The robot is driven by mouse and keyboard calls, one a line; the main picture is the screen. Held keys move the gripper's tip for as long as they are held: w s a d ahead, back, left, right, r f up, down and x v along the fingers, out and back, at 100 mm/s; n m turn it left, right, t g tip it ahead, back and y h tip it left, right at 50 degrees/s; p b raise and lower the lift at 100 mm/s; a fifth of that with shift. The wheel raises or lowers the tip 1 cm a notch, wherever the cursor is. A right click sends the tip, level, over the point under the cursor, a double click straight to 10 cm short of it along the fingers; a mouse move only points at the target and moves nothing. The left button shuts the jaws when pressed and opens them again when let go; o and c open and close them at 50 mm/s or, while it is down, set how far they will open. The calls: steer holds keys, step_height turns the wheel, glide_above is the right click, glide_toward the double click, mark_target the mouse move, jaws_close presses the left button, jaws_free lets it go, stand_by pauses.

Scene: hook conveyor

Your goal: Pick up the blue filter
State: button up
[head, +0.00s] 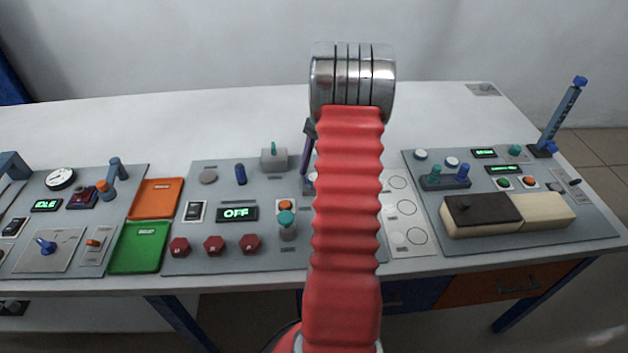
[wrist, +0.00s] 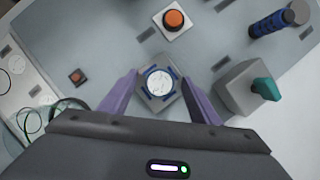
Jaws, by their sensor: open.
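My gripper (wrist: 159,80) is open, pointing down, with its two purple fingers apart. Between them, in the wrist view, is a round white-topped piece with blue edges (wrist: 159,83) on a grey square base; it looks like the blue filter, seen from above. No firm contact with the fingers shows. In the head view my red arm covers most of this spot, and one dark purple finger (head: 308,138) shows beside it.
A grey box with a teal lever (wrist: 240,88) is close right of the fingers. An orange button (wrist: 173,19) is above them. In the head view, orange (head: 156,198) and green (head: 139,246) trays lie left; a brown-and-cream block (head: 482,215) lies right.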

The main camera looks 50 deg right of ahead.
steer(key=shift+c, duration=0.3)
steer(key=c, duration=1.1)
